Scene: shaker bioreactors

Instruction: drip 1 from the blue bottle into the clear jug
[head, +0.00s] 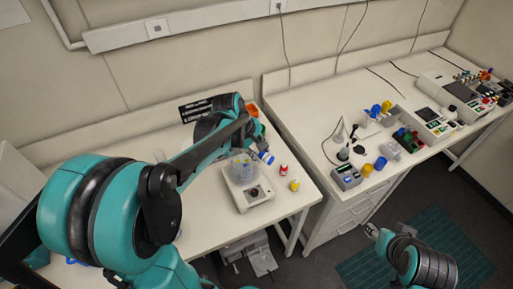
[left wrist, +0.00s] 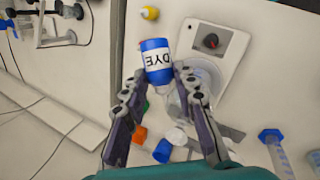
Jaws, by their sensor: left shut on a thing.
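The blue bottle (left wrist: 157,62) has a white label reading DYE, upside down in the left wrist view. My left gripper (left wrist: 160,76) is shut on it, one finger on each side. In the head view the bottle (head: 267,158) is tilted, close beside and above the clear jug (head: 243,166). The jug stands on a white device with a dark knob (head: 253,192). In the left wrist view the jug (left wrist: 207,80) is partly hidden behind the right finger. I cannot see any drop. My right gripper (head: 372,230) is low at the right, away from the bench, too small to read.
A red-and-white bottle (head: 283,170) and a yellow bottle (head: 295,185) stand right of the device. Orange, green and blue items and a blue-based cylinder (left wrist: 270,137) lie near my left gripper. The right bench (head: 300,110) carries several instruments. The left bench's front is clear.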

